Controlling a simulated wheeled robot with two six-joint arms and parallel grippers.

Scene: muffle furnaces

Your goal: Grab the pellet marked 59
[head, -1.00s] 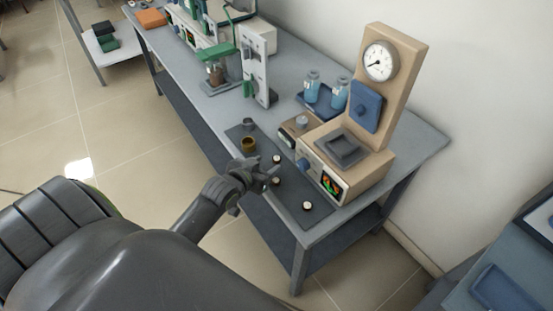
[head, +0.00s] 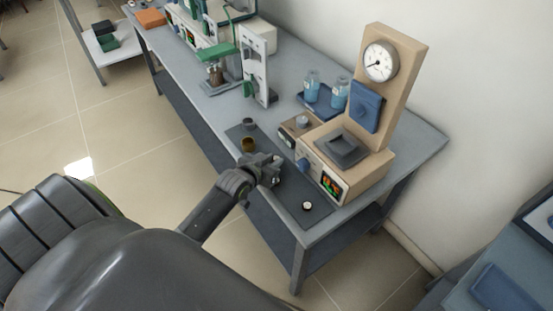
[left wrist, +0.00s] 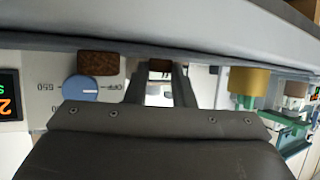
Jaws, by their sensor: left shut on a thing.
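My left gripper (head: 270,170) is low over the dark mat (head: 312,221) at the front of the bench, and it is shut. In the left wrist view, a small dark brown pellet (left wrist: 159,66) sits between the tips of its fingers (left wrist: 163,82). No number can be read on it. A second brown pellet (left wrist: 98,63) stands to one side, apart from the fingers. In the head view, one pale-topped pellet (head: 307,206) lies on the mat to the right of the gripper, its mark too small to read. The gripper hides the mat beneath it. My right gripper is not seen.
A brass-coloured cup (head: 248,145) stands just behind the gripper, with a small grey cup (head: 248,123) beyond it. A beige machine with a dial gauge (head: 380,61) and display (head: 331,188) stands close on the right. Blue-liquid bottles (head: 312,87) stand behind.

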